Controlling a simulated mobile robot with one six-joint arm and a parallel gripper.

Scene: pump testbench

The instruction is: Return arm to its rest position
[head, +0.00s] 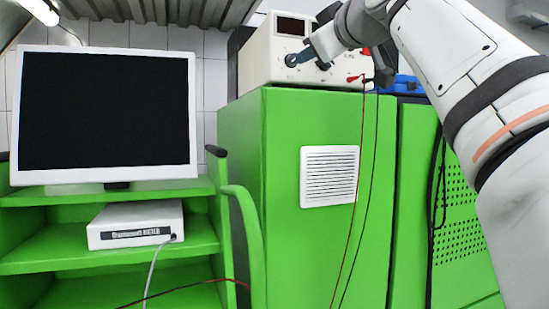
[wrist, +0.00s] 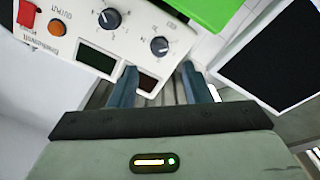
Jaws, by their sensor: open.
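My gripper (head: 306,56) is in front of the upper front panel of a cream instrument box (head: 257,62) in the head view. In the wrist view my gripper (wrist: 157,70) has its two blue-grey fingers apart, with nothing held between them. A dark knob (wrist: 160,46) on the panel shows just beyond the fingertips. A second knob (wrist: 109,19) is further up and left. Whether a finger touches the panel I cannot tell. My arm reaches in from the upper right of the head view.
The box stands on a green cabinet (head: 312,120) with a white vent (head: 329,176). Red and black cables hang down its front. A blue case (head: 408,85) is right of the box. A monitor (head: 105,115) and a white device (head: 137,223) are on green shelves at left.

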